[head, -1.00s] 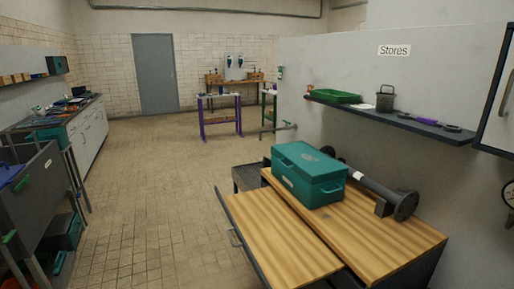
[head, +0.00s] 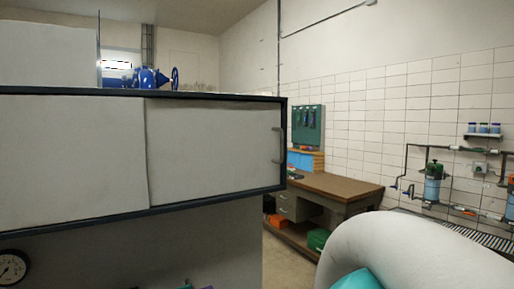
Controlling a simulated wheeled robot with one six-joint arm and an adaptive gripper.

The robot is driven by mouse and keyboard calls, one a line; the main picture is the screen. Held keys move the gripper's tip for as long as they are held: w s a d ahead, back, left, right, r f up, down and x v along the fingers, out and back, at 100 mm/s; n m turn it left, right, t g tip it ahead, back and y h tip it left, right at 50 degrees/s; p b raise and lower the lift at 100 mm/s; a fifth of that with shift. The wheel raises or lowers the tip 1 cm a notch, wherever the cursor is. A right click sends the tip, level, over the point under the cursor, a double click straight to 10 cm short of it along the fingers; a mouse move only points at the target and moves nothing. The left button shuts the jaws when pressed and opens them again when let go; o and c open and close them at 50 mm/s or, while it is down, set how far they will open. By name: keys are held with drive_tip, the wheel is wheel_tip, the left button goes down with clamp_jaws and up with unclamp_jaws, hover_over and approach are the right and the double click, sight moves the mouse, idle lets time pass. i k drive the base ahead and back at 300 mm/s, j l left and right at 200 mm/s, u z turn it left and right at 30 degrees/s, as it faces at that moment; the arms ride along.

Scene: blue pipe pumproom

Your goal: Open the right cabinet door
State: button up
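A wall cabinet with a dark frame (head: 60,90) fills the left of the head view. Its front has two pale panels side by side. The right cabinet door (head: 213,150) looks shut, its left edge meeting the left door (head: 70,165). A grey vertical handle (head: 279,145) is on the right door near its right edge. My gripper is out of view; only a white and teal part of my arm (head: 415,255) shows at the lower right, apart from the cabinet in the picture.
Beyond the cabinet's right end stands a brown-topped workbench (head: 335,187) with a green tool board (head: 307,127) above it. Pipes and filter housings (head: 432,185) are on the tiled right wall. A gauge (head: 12,267) is below the cabinet. Blue pump parts (head: 150,77) show above it.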

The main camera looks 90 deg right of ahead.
sight(201, 149)
drive_tip(key=z, duration=1.6)
